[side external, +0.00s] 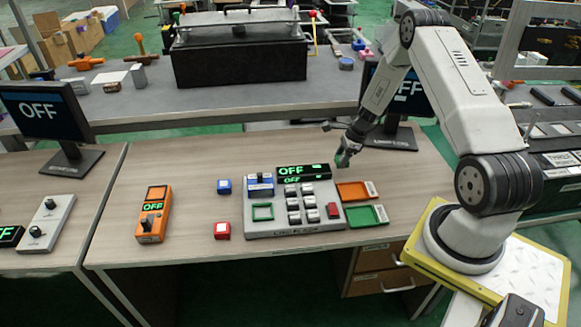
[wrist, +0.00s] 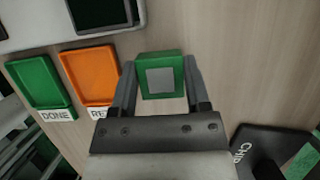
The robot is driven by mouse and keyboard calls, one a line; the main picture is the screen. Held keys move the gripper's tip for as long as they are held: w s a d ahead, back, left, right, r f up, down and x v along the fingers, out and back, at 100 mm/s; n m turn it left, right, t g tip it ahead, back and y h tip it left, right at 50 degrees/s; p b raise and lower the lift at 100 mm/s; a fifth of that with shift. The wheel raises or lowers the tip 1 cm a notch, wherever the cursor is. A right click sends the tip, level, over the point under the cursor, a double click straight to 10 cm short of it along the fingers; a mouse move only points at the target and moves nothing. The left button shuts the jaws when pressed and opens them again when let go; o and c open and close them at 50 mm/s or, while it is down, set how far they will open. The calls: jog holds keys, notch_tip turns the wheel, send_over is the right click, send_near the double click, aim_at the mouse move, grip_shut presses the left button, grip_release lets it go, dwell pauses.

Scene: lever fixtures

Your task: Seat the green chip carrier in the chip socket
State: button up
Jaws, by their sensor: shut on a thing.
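The green chip carrier (wrist: 160,60) is a small green block with a grey square on its face. My gripper (wrist: 161,72) is shut on it, one finger on each side. In the side external view my gripper (side external: 345,151) holds the carrier (side external: 342,160) above the desk, behind the orange tray and right of the grey panel's display. A green square frame (side external: 263,204) on the left part of the grey panel (side external: 290,230) looks like the chip socket. Its inside looks grey and empty. The gripper is well to the right of it.
An orange tray (side external: 352,190) and a green tray (side external: 362,216) lie right of the panel. A blue cube (side external: 224,186), a red cube (side external: 222,230) and an orange lever box (side external: 154,215) stand left. A monitor (side external: 395,95) stands close behind my gripper.

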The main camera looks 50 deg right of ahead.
jog(key=shift+w+f, duration=0.2)
jog(key=shift+f, duration=1.55)
jog(key=shift+f, duration=0.1)
jog(key=o, duration=1.2)
jog(key=shift+o, duration=0.2)
jog(key=v, duration=1.2)
